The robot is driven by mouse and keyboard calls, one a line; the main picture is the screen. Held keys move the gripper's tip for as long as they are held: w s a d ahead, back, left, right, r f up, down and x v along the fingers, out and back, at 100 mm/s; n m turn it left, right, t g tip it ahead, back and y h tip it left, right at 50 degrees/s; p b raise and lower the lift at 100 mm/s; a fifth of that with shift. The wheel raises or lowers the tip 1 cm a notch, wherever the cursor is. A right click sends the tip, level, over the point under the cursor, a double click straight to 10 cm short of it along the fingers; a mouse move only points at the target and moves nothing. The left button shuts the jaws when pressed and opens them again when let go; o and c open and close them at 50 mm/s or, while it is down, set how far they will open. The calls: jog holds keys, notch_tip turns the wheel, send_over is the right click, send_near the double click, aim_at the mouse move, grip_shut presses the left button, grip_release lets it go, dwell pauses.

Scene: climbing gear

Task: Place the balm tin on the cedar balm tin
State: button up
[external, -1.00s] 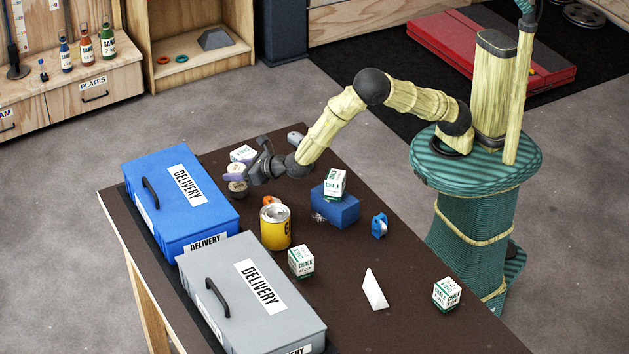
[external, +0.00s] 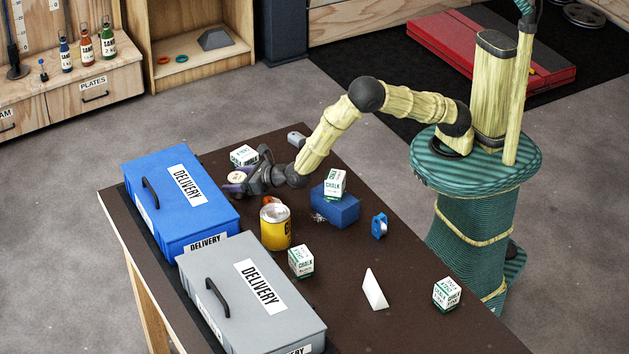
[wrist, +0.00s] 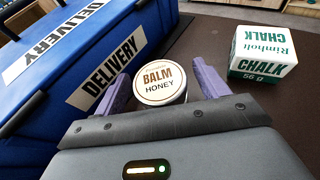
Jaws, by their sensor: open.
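The balm tin (wrist: 160,82) has a pale round lid reading "BALM HONEY" and sits level between my fingers in the wrist view. It also shows at the far left of the table in the external view (external: 237,176). My gripper (wrist: 165,85) is open around it, with one purple finger on each side. In the external view my gripper (external: 238,179) is low, close to the blue delivery box. The cedar balm tin is not clearly visible now; the spot beneath the honey tin is hidden by the gripper and the tin itself.
A chalk box (wrist: 264,52) stands just right of the fingers, behind them in the external view (external: 244,155). The blue delivery box (external: 180,200) is close on the left. A yellow can (external: 275,228) and a blue block (external: 335,208) stand nearby.

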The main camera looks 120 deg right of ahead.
aim_at(232, 176)
jog(key=shift+r, duration=0.1)
jog(key=shift+r, duration=0.1)
jog(key=shift+s+a+r, duration=0.45)
jog(key=shift+a+r, duration=0.1)
jog(key=shift+a, duration=0.05)
jog(key=shift+s+a+r, duration=0.4)
jog(key=shift+a+r, duration=0.1)
jog(key=shift+a, duration=0.1)
notch_tip(232, 176, up, 6)
jog(key=shift+f, duration=0.1)
